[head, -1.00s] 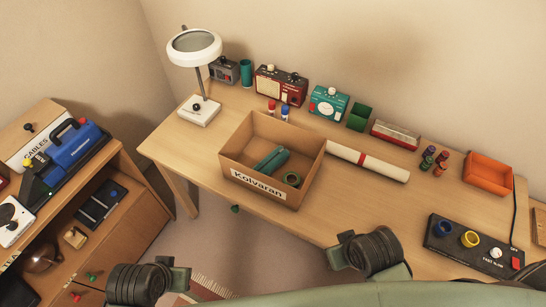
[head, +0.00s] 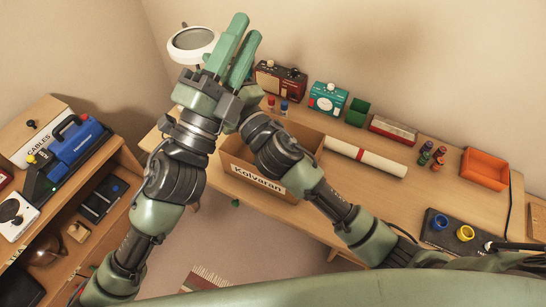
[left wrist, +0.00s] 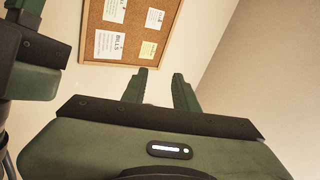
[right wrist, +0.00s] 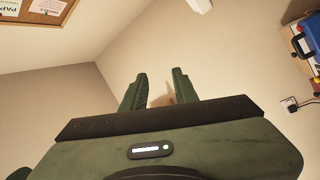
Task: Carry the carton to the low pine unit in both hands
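The open brown carton (head: 246,173), with a "Kolvaran" label, stands on the desk. My arms and grippers cover much of it, and its inside is hidden. Both grippers are raised close together above its left side, apart from its walls. My left gripper (head: 240,48) points up and away, with its fingers apart and empty. It also shows open in the left wrist view (left wrist: 159,90). My right gripper is mostly hidden in the head view; in the right wrist view (right wrist: 158,92) its fingers are apart and empty. A low pine-coloured unit (head: 112,218) stands at the left.
The unit's top holds a blue case (head: 75,140) and a cables box (head: 45,130). On the desk are a lamp (head: 193,40) behind my grippers, a white roll (head: 365,158), a radio (head: 278,80) and an orange tray (head: 485,167). Floor shows between unit and desk.

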